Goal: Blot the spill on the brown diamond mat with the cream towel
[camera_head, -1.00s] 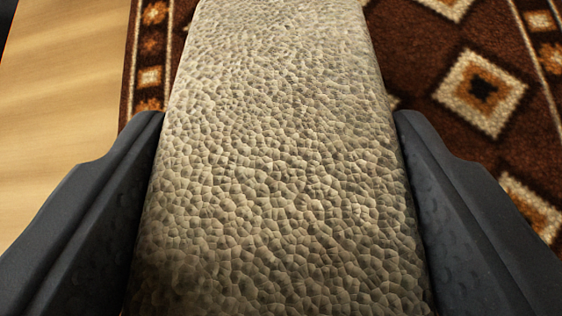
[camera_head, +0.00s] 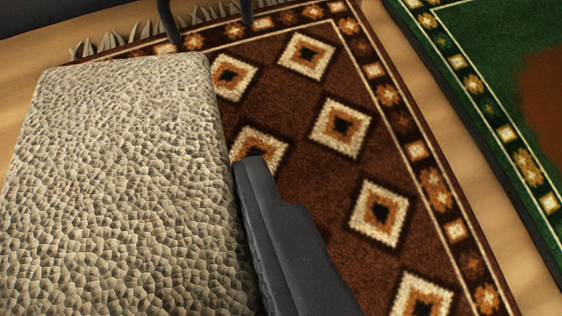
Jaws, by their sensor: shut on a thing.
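The cream towel (camera_head: 120,185) is a thick block with a pebbled surface and fills the left of the view. My gripper (camera_head: 285,235) is shut on it. One dark jaw presses along the towel's right side; the other jaw is out of view. The brown diamond mat (camera_head: 310,165) lies beyond and to the right of the towel, with cream and orange diamonds and a patterned border. I see no spill on its visible part. The towel hides the mat's left part, and I cannot tell whether it touches the mat.
A green mat (camera_head: 480,50) with a reddish-brown patch (camera_head: 545,105) lies at the right, across a strip of bare wooden floor (camera_head: 435,100). Two thin dark posts (camera_head: 167,20) stand at the brown mat's fringed far edge. A dark wall or edge runs across the top left.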

